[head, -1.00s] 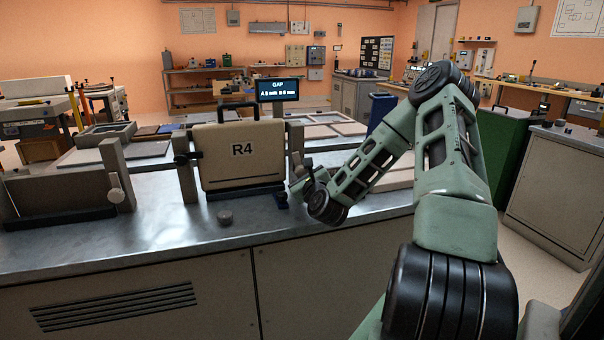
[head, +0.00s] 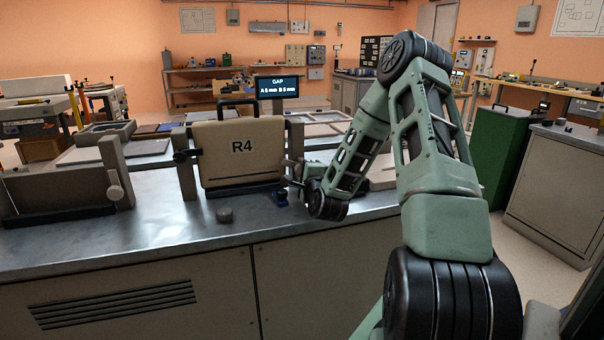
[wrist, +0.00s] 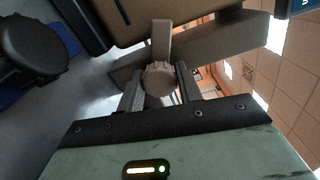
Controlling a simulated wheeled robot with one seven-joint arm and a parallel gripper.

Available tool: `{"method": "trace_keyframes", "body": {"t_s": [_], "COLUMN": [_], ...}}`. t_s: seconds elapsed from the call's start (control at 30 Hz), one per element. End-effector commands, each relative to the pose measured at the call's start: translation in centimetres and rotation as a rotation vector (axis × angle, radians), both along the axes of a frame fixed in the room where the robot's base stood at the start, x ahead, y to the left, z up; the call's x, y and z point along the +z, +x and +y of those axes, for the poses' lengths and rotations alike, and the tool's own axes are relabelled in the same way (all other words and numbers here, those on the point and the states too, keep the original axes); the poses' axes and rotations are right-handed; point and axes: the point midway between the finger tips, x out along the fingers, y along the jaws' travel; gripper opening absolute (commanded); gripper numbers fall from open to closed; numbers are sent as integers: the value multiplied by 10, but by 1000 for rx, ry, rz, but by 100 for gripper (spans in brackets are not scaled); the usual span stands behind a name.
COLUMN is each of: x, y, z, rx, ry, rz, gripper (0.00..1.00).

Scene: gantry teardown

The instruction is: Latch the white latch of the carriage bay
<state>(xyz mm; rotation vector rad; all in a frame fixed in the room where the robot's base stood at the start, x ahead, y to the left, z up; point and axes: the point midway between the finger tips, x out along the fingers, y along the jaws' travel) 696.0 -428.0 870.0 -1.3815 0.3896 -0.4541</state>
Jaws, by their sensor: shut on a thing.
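The tan case marked R4 (head: 240,152) stands upright in the bay between two grey posts, one at its left (head: 183,165) and one at its right (head: 296,140). My gripper (head: 291,182) is at the right post, beside the case's lower right edge. In the wrist view, my gripper (wrist: 158,88) is shut on the round ribbed knob of a pale latch (wrist: 159,76), with one finger on each side. The latch's short lever points up in that picture, towards the tan case (wrist: 130,18). In the head view my gripper and wrist mostly hide this latch.
A dark latch (head: 186,156) is on the left post. A second bay at the left has a pale latch (head: 115,191).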

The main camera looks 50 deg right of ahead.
Motion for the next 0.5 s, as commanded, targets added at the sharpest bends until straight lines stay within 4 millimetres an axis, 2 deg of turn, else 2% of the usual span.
{"method": "trace_keyframes", "body": {"t_s": [0.5], "x": [-1], "y": [0], "z": [1], "rx": [1], "ry": [-302], "rz": [185], "gripper": [12]}}
